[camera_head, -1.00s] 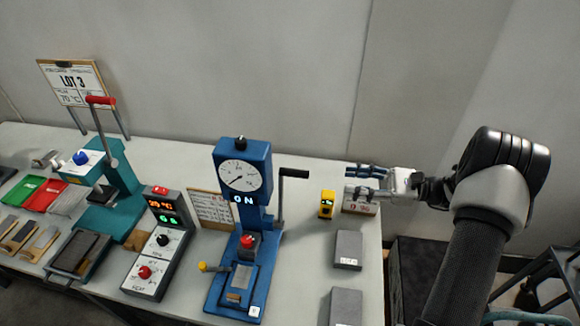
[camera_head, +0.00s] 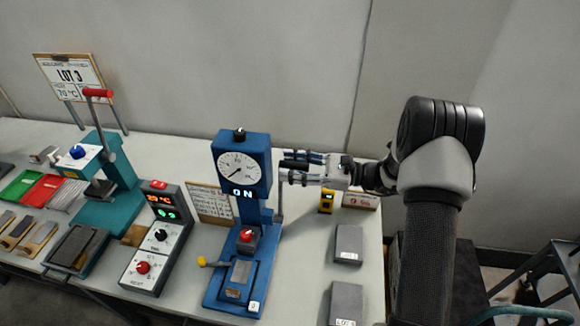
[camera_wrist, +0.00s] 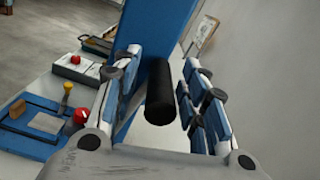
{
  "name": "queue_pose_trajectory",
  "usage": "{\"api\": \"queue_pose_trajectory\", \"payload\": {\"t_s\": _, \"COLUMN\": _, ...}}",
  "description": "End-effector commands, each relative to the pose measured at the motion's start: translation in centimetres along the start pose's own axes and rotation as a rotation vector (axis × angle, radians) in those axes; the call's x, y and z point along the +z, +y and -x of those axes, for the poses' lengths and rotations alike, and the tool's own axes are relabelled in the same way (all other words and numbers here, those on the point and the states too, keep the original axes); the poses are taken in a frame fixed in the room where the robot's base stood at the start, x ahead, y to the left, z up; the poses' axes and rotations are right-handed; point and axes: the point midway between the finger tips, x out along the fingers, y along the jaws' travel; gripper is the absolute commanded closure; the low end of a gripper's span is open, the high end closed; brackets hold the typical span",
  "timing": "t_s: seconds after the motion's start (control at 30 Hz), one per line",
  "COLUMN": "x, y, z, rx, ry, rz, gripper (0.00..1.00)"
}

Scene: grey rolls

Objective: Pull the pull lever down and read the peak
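The blue press tester (camera_head: 243,200) stands on the bench with a round dial (camera_head: 238,168) and a lit display reading "0 N". Its pull lever (camera_head: 280,204) is a grey rod standing up on the right side, with a black handle at the top. In the wrist view the black handle (camera_wrist: 160,95) lies between my gripper's blue-padded fingers, with gaps on both sides. My gripper (camera_head: 288,167) is open around the handle, reaching in from the right. A red knob (camera_head: 246,235) sits on the tester's front, above a grey plate on the blue base.
A control box (camera_head: 160,235) with lit displays and a teal press (camera_head: 108,180) stand to the left. A small yellow device (camera_head: 326,201) and grey blocks (camera_head: 347,244) are on the right. The bench's right edge lies beyond them.

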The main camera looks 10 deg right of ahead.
Motion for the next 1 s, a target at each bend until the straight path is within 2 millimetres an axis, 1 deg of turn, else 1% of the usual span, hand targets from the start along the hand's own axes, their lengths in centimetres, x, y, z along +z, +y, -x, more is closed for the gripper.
{"api": "queue_pose_trajectory", "payload": {"t_s": 0.1, "x": -0.01, "y": 0.03, "z": -0.63, "rx": 0.001, "ry": 0.001, "rz": 0.000, "gripper": 0.60}}
{"api": "queue_pose_trajectory", "payload": {"t_s": 0.37, "x": 0.01, "y": 0.00, "z": -0.71, "rx": 0.000, "ry": 0.000, "rz": 0.000, "gripper": 0.60}}
{"api": "queue_pose_trajectory", "payload": {"t_s": 0.9, "x": 0.04, "y": -0.09, "z": -0.66, "rx": -0.002, "ry": 0.000, "rz": 0.002, "gripper": 0.96}}
{"api": "queue_pose_trajectory", "payload": {"t_s": 0.97, "x": 0.05, "y": -0.12, "z": -0.66, "rx": -0.003, "ry": 0.000, "rz": 0.003, "gripper": 1.00}}
{"api": "queue_pose_trajectory", "payload": {"t_s": 1.0, "x": 0.06, "y": -0.13, "z": -0.66, "rx": -0.003, "ry": 0.000, "rz": 0.003, "gripper": 1.00}}
